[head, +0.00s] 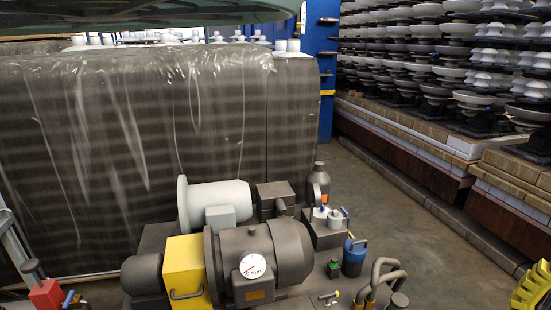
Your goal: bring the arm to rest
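My gripper and arm do not show clearly in the head view, so their pose and what they hold cannot be seen. A machine group stands at the bottom middle of the view. It has a dark grey motor-like body (262,255) with a round white gauge (252,266), a light grey flanged motor (215,203) and a yellow box with a handle (186,270).
A plastic-wrapped dark stack (130,150) fills the left behind the machines. Insulator stacks (440,60) stand on a low ledge (400,150) at right. A blue canister (354,256), bent pipes (385,275) and a red box (46,295) stand in front.

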